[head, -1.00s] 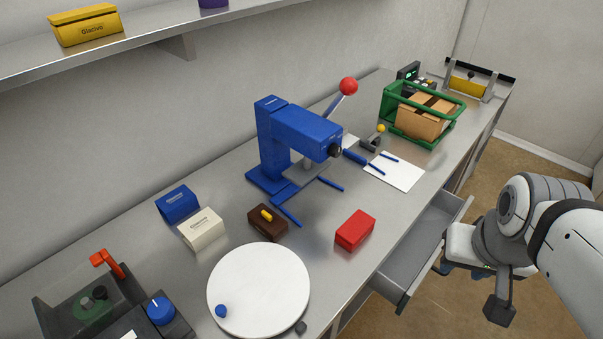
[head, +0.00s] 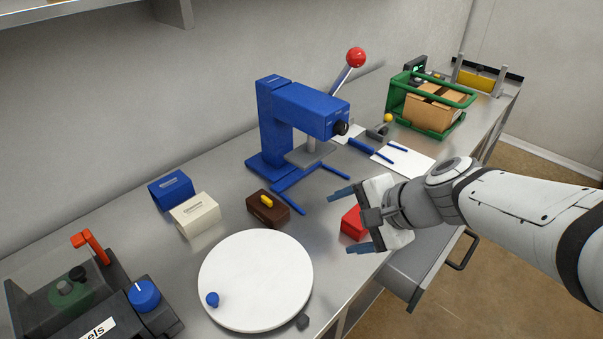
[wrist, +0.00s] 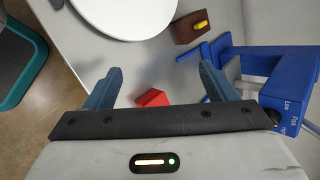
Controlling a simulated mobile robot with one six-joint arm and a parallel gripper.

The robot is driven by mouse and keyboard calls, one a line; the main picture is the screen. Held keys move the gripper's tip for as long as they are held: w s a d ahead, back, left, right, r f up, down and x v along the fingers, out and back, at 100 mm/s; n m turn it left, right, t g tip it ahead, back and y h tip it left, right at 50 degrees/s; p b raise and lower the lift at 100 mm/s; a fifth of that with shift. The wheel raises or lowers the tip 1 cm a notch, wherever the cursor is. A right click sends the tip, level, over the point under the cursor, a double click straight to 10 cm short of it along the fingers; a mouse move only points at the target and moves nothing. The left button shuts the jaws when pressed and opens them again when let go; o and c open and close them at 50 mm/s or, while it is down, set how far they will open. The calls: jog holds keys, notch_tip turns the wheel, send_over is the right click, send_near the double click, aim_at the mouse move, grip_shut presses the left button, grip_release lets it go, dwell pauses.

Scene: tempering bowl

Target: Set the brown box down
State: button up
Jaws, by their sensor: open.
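The brown box (head: 268,208), dark with a yellow piece on top, stands on the grey counter between the white round board and the blue press. It also shows in the wrist view (wrist: 190,27) at the top, beyond my fingers. My gripper (head: 347,222) is open and empty, over the counter's front edge to the right of the brown box and apart from it. In the wrist view its two blue fingers (wrist: 161,88) are spread, with a red box (wrist: 152,98) showing between them. In the head view the red box (head: 352,222) is partly hidden by my gripper.
The blue press (head: 287,125) with a red-knobbed lever stands behind the brown box. A white round board (head: 255,280) lies in front. Blue (head: 171,189) and cream (head: 194,214) boxes stand left. An open drawer (head: 425,270) juts out below my arm. A green crate (head: 398,104) stands at back right.

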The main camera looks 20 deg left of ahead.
jog(key=w+a+f+m+t+y+b, duration=0.1)
jog(key=w+a+f+m+y+b, duration=0.15)
jog(key=a+m, duration=0.2)
jog(key=w+a+f+m+y+b, duration=0.1)
jog(key=w+a+f+m+b, duration=0.15)
jog(key=a+f, duration=0.2)
jog(key=m+t+b, duration=0.2)
jog(key=m+b, duration=0.3)
jog(key=m, duration=0.3)
send_near(272, 208)
jog(key=w+a+f, duration=0.2)
jog(key=a+f, duration=0.1)
jog(key=x, duration=0.5)
jog(key=r+x, duration=0.1)
jog(key=x, duration=0.2)
jog(key=shift+a, duration=0.2)
jog(key=shift+r, duration=0.1)
jog(key=shift+y, duration=0.25)
jog(key=c, duration=1.1)
jog(key=shift+r, duration=0.1)
